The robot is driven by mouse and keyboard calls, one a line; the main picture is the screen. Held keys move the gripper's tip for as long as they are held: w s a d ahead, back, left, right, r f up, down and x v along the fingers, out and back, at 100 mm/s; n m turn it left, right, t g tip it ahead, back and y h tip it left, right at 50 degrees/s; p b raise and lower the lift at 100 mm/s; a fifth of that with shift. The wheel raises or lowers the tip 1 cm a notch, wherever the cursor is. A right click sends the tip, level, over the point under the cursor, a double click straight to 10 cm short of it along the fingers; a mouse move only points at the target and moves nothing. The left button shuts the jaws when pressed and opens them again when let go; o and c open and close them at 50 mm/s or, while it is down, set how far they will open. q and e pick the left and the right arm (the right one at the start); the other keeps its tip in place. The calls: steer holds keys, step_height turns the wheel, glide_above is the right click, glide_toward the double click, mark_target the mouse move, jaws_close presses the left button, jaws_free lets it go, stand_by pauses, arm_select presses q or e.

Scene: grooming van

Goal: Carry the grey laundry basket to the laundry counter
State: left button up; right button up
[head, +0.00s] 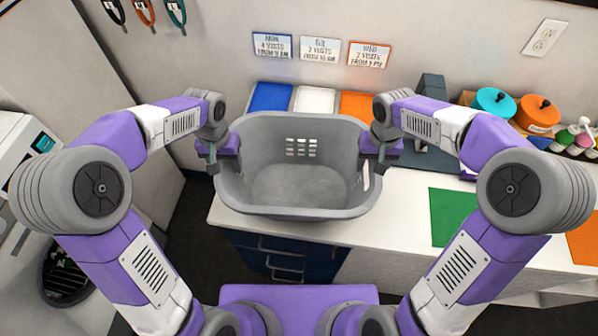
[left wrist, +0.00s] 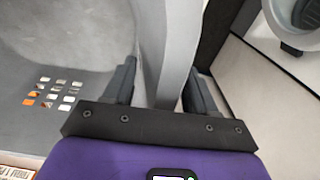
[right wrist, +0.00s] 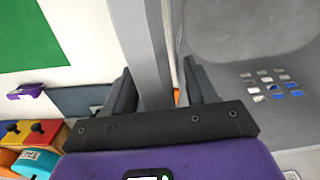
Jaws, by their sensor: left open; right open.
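The grey laundry basket (head: 295,185) is upright and looks empty, at the left end of the white counter (head: 400,215). My left gripper (head: 212,163) is at the basket's left rim, and my right gripper (head: 382,160) is at its right rim. In the left wrist view the basket's wall (left wrist: 85,45) and rim run between the open fingers (left wrist: 160,88). In the right wrist view the rim likewise lies between the open fingers (right wrist: 160,88), with the basket's inside (right wrist: 250,45) to the right. Neither gripper is closed on it.
Blue (head: 270,97), white and orange (head: 356,105) mats lie behind the basket under three wall signs. A green mat (head: 452,215) lies to the right, with lidded pots (head: 537,112) and bottles beyond. A white machine (head: 25,145) stands at far left.

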arm_select(q)
steer(key=c, duration=1)
arm_select(e)
steer(key=c, duration=1)
arm_select(q)
steer(key=shift+a, duration=0.1)
jaws_close()
arm_select(e)
steer(key=shift+d, duration=0.1)
jaws_close()
arm_select(q)
steer(key=shift+a+r, duration=0.1)
arm_select(e)
steer(key=shift+d, duration=0.1)
